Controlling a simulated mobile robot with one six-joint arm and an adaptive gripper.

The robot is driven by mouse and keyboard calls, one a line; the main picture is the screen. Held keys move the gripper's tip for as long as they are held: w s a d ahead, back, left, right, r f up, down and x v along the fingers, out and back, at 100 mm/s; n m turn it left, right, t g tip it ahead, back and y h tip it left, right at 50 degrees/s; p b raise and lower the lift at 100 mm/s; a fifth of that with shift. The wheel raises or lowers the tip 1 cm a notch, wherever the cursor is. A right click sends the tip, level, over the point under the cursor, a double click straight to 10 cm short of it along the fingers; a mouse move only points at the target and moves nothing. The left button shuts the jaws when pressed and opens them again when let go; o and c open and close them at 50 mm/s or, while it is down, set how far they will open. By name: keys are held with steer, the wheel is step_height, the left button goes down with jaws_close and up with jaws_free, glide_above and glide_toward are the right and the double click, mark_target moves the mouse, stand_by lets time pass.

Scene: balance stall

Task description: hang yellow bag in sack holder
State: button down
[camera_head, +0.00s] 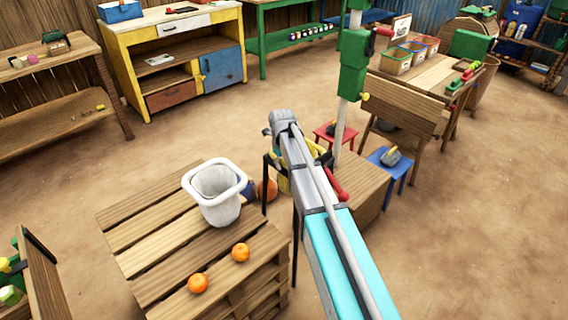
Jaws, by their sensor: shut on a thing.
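My arm (318,205) reaches from the bottom edge to its grey wrist (284,122) in the middle of the view. It hides my gripper. Yellow patches, seemingly the yellow bag (283,181), show on both sides of my arm, mostly hidden behind it. A thin dark frame, seemingly the sack holder (265,180), shows its upright legs beside the pallet stack, left of and below my arm. Its top is largely covered. I cannot tell whether the bag touches the frame.
A pallet stack (150,263) at the lower left bears a white bucket (220,212) and two oranges (240,252). A green-and-white post (352,65) rises behind my arm. A wooden stall table (430,75) and a blue stool (390,165) stand right. Open floor lies at lower right.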

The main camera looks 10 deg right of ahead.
steer(key=shift+w+d+f, duration=0.15)
steer(key=shift+w+d, duration=0.1)
steer(key=shift+d, duration=0.5)
steer(key=c, duration=1)
jaws_free()
steer(key=shift+w+d+f, duration=0.15)
steer(key=shift+w+d, duration=0.05)
steer(key=shift+d, duration=0.25)
steer(key=shift+s+r, duration=0.2)
steer(key=shift+r, duration=0.05)
steer(key=shift+c, duration=1.6)
steer(key=o, duration=1.2)
steer(key=shift+w+d+f, duration=0.1)
steer(key=shift+w, duration=0.05)
steer(key=shift+o, duration=0.6)
steer(key=shift+a, duration=0.2)
steer(key=shift+r+p, duration=0.2)
steer(key=shift+p, duration=0.15)
